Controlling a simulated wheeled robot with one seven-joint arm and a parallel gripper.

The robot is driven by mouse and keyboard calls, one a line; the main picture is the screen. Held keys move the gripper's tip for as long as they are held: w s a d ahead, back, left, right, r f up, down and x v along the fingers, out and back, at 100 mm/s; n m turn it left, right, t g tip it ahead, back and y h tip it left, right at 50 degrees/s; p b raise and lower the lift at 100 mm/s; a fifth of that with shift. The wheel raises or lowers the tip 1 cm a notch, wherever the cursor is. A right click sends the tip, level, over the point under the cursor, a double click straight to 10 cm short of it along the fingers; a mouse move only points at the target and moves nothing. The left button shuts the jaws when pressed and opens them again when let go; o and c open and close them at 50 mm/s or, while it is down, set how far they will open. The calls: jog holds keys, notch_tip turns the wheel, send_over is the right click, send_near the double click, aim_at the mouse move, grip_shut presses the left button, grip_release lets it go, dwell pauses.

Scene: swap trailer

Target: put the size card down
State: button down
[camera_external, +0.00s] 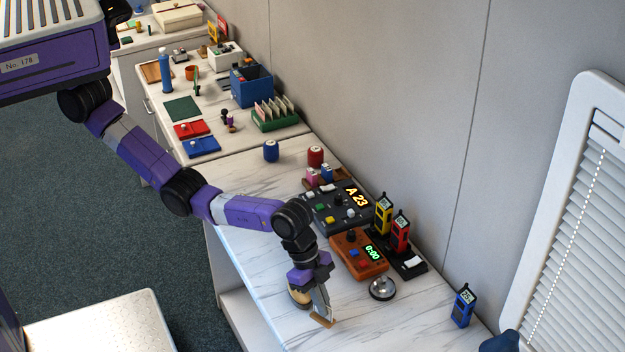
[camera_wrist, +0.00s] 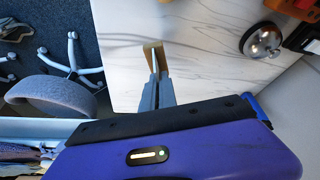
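The size card (camera_external: 322,321) is a small tan piece at the tips of my gripper (camera_external: 325,312), low over the front part of the white marbled counter (camera_external: 375,325). In the wrist view the card (camera_wrist: 150,50) stands between the grey fingertips (camera_wrist: 155,72), which are closed on it. The counter (camera_wrist: 205,50) lies beyond it. I cannot tell whether the card touches the counter. Much of the card is hidden by the fingers.
A silver bell (camera_external: 382,289) stands right of my gripper, beside an orange box with a green display (camera_external: 358,255). A blue handheld device (camera_external: 462,306) stands far right. Bare counter surrounds the card.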

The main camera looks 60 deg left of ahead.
jog(key=shift+f, duration=2.2)
jog(key=shift+f, duration=0.15)
jog(key=c, duration=1.7)
grip_release()
jog(key=shift+a+r, duration=0.1)
jog(key=shift+r, duration=0.35)
jog(key=v, duration=1.1)
jog(key=shift+s+a+r+p, duration=0.15)
jog(key=shift+a+p, duration=0.05)
jog(key=shift+p, duration=0.2)
